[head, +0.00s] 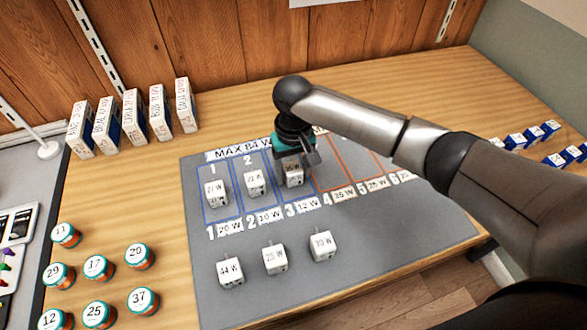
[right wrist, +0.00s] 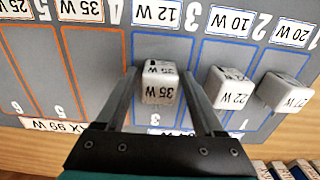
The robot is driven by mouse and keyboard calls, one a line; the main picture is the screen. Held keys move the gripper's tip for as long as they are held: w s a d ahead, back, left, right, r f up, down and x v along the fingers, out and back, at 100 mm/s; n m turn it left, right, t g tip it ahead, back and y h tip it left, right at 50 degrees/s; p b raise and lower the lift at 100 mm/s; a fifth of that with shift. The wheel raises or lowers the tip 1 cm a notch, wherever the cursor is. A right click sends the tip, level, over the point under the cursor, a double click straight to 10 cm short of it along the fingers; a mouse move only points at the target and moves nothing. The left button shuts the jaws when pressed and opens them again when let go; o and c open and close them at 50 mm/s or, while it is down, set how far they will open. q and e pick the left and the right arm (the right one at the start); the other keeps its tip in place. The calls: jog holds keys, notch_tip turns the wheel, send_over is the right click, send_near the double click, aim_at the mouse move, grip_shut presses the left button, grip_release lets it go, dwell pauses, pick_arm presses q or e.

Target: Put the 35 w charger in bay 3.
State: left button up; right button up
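The 35 W charger (head: 293,174), a white cube, is in blue-outlined bay 3, under my right gripper (head: 296,163). The right wrist view shows the charger (right wrist: 160,84) with its 35 W label, between the two fingers of the gripper (right wrist: 163,76). The fingers are apart, with a gap on each side of the cube. It appears to rest on the mat. Bay 3 (right wrist: 160,50) carries a 12 W label at its near end. My left gripper is in neither view.
A 27 W charger (head: 215,193) stands in bay 1 and a 22 W charger (head: 253,183) in bay 2. Several chargers stand in front on the grey mat (head: 340,285). Orange bays 4 to 6 look empty where visible. Numbered jars (head: 95,267) and upright boxes (head: 134,116) are at left.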

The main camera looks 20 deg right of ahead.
aim_at(293, 170)
jog(key=shift+o, duration=0.5)
jog(key=shift+r, duration=0.1)
jog(key=shift+r, duration=0.25)
notch_tip(293, 170, up, 12)
jog(key=p, duration=0.3)
jog(key=shift+f, duration=0.15)
